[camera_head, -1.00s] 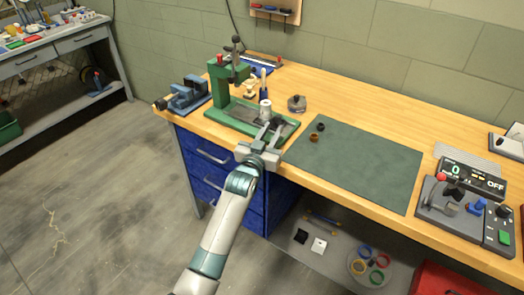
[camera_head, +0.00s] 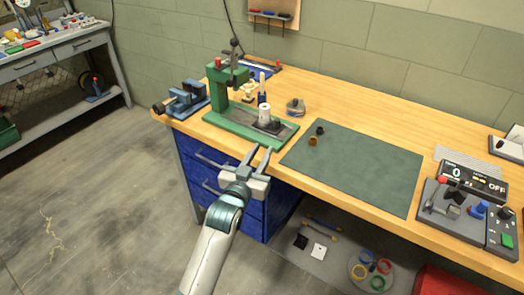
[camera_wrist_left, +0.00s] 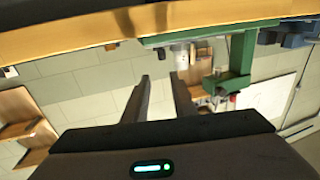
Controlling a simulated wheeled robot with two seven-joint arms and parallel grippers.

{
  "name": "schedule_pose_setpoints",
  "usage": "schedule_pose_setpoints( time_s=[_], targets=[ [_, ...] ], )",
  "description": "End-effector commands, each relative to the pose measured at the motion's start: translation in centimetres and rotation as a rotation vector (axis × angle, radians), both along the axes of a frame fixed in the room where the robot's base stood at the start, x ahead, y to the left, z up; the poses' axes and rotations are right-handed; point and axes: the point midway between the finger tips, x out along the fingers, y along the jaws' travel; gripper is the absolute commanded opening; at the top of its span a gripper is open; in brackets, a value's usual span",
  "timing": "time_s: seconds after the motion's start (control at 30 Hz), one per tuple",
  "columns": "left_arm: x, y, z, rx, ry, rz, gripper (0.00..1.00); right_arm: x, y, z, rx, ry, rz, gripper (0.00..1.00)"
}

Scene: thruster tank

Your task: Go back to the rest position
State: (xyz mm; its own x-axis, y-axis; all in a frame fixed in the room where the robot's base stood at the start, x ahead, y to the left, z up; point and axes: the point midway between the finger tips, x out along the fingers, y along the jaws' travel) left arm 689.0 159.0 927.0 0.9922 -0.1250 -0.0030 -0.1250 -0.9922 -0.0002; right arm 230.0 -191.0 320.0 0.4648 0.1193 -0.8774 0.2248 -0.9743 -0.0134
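My left gripper (camera_head: 257,156) is open and empty, just off the bench's front edge, in front of the green press. Its two dark fingers also show in the left wrist view (camera_wrist_left: 160,85), apart with nothing between them. The green press (camera_head: 222,95) stands on the wooden workbench (camera_head: 345,95). A pale cylinder (camera_head: 264,114) stands upright on the press base. My right gripper is not in view.
A green mat (camera_head: 360,165) carries two small rings, one dark (camera_head: 320,130) and one brown (camera_head: 312,141). A blue vise (camera_head: 187,98) sits at the bench's left corner. A control panel (camera_head: 465,210) is at the right. The floor at left is clear.

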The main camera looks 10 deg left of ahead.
Motion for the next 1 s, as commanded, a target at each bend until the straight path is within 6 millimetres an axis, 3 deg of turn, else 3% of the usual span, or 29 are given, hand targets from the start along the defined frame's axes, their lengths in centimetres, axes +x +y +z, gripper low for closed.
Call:
schedule_pose_setpoints(
  time_s=[0.27, 0.47, 0.67, 0.8, 1.0],
  targets=[
    [-0.3, 0.1, -0.5, 0.003, 0.015, 0.001, 0.25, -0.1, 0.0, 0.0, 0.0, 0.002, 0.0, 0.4],
    [-3.4, 0.8, -4.3, 0.023, 0.14, 0.005, 0.25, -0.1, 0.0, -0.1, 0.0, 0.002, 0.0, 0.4],
    [-11.1, 2.3, -11.3, 0.065, 0.405, 0.009, 0.25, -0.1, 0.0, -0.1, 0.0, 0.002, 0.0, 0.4],
    [-18.6, 3.4, -15.9, 0.101, 0.625, 0.009, 0.25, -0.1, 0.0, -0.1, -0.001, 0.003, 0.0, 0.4],
    [-28.4, 4.8, -19.6, 0.146, 0.886, 0.003, 0.25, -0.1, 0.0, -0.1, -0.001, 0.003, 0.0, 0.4]
  ],
)
